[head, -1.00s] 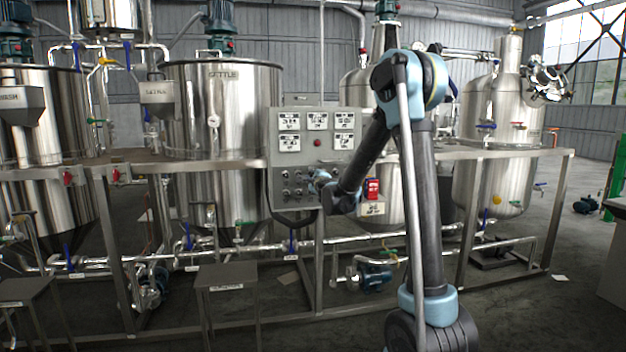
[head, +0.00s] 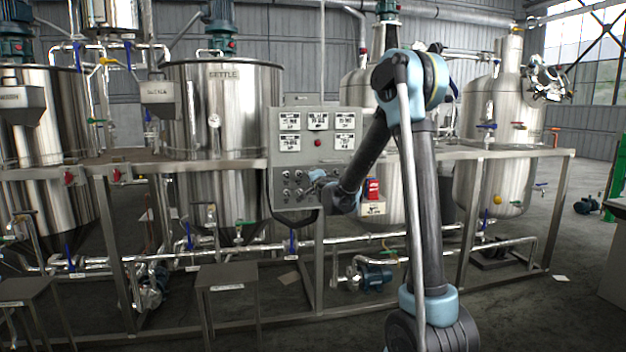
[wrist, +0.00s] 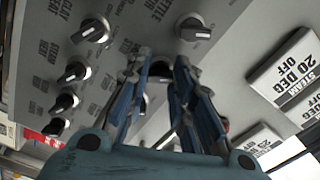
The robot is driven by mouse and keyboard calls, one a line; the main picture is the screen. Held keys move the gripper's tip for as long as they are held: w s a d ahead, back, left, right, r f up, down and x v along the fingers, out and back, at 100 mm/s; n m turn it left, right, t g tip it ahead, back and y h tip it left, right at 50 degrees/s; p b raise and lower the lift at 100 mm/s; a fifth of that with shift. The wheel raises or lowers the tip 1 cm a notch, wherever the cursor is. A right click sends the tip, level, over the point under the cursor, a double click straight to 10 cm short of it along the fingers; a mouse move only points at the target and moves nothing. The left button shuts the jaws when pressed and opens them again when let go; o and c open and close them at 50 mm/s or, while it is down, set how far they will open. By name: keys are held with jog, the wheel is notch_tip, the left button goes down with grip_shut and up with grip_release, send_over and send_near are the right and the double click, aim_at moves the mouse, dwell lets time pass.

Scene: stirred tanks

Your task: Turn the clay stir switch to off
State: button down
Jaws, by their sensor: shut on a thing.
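The control panel (head: 335,170) carries several black switch knobs on its lower part, with white display plates above. In the wrist view my gripper (wrist: 160,68) is at the panel with its two fingers shut on a dark switch knob (wrist: 160,70), which is mostly hidden between the fingertips. This knob's label is covered, so I cannot read its name or its setting. In the head view my gripper (head: 316,180) is at the panel's lower right, and the arm hides part of the panel there.
Close by are other knobs: one above right (wrist: 193,30), one above left (wrist: 91,30), and several down the left side. Raised display plates (wrist: 290,75) stand at right. A red switch box (head: 373,190) is right of the panel. A steel rail (head: 200,166) runs along the tanks.

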jog(key=shift+d+n, duration=0.1)
jog(key=shift+n, duration=0.7)
jog(key=c, duration=1.4)
grip_release()
jog(key=shift+o, duration=0.2)
jog(key=v, duration=1.2)
